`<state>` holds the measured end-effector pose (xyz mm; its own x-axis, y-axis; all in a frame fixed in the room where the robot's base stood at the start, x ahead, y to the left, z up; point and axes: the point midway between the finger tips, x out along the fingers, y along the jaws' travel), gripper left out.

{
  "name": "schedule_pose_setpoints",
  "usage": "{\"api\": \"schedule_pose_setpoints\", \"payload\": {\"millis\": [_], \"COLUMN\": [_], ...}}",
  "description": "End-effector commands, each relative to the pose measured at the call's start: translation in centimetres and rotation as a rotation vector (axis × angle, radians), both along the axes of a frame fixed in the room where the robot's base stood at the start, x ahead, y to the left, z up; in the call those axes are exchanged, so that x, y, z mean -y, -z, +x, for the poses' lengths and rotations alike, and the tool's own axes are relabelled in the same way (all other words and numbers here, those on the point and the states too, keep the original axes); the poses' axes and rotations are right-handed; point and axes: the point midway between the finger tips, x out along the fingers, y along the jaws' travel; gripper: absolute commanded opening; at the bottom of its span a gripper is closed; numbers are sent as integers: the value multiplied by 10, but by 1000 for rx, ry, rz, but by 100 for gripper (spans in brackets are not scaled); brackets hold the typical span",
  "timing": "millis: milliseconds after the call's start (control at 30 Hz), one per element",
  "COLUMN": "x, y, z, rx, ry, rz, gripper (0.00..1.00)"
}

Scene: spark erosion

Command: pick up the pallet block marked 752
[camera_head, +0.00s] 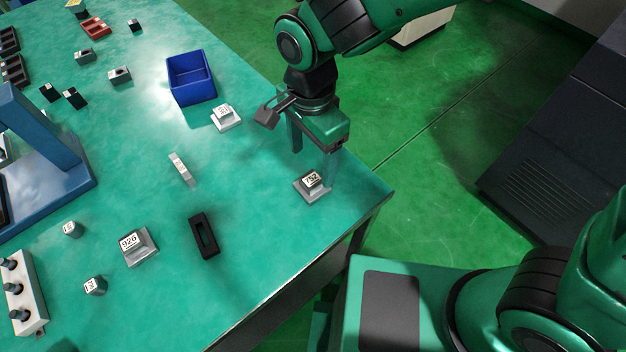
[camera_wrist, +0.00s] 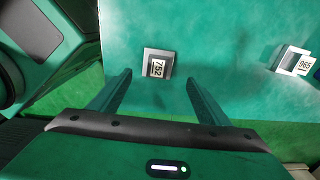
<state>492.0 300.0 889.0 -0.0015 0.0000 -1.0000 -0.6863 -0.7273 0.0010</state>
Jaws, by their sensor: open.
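The pallet block marked 752 (camera_head: 311,181) sits near the right edge of the green table, a dark block with a white label on a grey square base. In the wrist view the 752 block (camera_wrist: 157,66) lies ahead of the fingertips, between their lines. My gripper (camera_head: 314,164) is open and empty, above and close to the block in the head view. Its two fingers also show in the wrist view (camera_wrist: 158,76), apart from the block.
A block marked 965 (camera_wrist: 303,64) stands to the right in the wrist view. In the head view, a blue bin (camera_head: 191,80), a block marked 926 (camera_head: 138,246) and a black slotted piece (camera_head: 204,236) stand on the table (camera_head: 270,240). The right table edge is close to the 752 block.

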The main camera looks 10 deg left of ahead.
Motion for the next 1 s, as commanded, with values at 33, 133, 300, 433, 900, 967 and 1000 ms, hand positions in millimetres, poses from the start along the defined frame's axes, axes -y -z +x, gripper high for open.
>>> {"api": "schedule_pose_setpoints", "payload": {"millis": [33, 133, 300, 433, 900, 967, 1000], "x": [1, 1, 1, 1, 1, 1, 1], "y": [8, 17, 26, 43, 72, 72, 72], "z": [0, 0, -1, -5, -6, -6, -6], "rx": [-1, -1, 0, -2, 1, 1, 1], "ry": [0, 1, 0, -1, 1, 1, 1], "rz": [-3, -2, -1, -4, 1, 1, 1], "gripper": [70, 70, 70, 70, 70, 68, 58]}}
